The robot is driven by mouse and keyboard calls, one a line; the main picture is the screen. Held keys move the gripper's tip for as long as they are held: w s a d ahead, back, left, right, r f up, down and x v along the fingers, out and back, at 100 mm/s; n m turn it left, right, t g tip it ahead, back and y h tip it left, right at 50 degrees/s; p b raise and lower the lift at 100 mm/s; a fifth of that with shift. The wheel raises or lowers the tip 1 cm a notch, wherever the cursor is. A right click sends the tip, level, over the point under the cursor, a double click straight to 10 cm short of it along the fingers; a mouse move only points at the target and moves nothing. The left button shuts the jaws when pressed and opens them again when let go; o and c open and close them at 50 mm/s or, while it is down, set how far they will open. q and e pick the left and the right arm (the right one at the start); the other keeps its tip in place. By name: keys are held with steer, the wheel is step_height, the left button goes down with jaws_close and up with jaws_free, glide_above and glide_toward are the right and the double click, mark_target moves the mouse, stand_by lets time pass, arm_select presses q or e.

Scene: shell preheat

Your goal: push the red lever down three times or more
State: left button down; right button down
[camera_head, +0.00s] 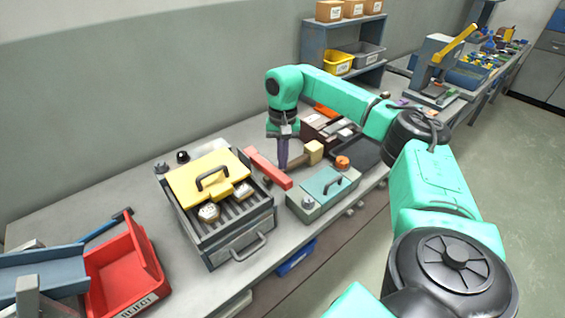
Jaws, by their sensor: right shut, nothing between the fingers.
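The red lever (267,168) is a red bar at the right side of the grey slatted heater box (232,228). It slants from upper left to lower right in the picture, and its near end hangs low beside the box. My right gripper (283,166) is shut and empty, pointing down just behind and to the right of the lever. I cannot tell whether its fingertips touch the lever. My left gripper is not in view.
A yellow lid with a handle (205,184) and pale shells (208,213) sit on the heater box. A teal box with an orange knob (318,192) stands right of the lever. A tan-headed mallet (313,151) lies behind. A red reject bin (122,272) stands at left.

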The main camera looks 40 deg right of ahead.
step_height(320, 180, up, 15)
steer(key=w+d+p, duration=0.1)
steer(key=shift+f, duration=0.2)
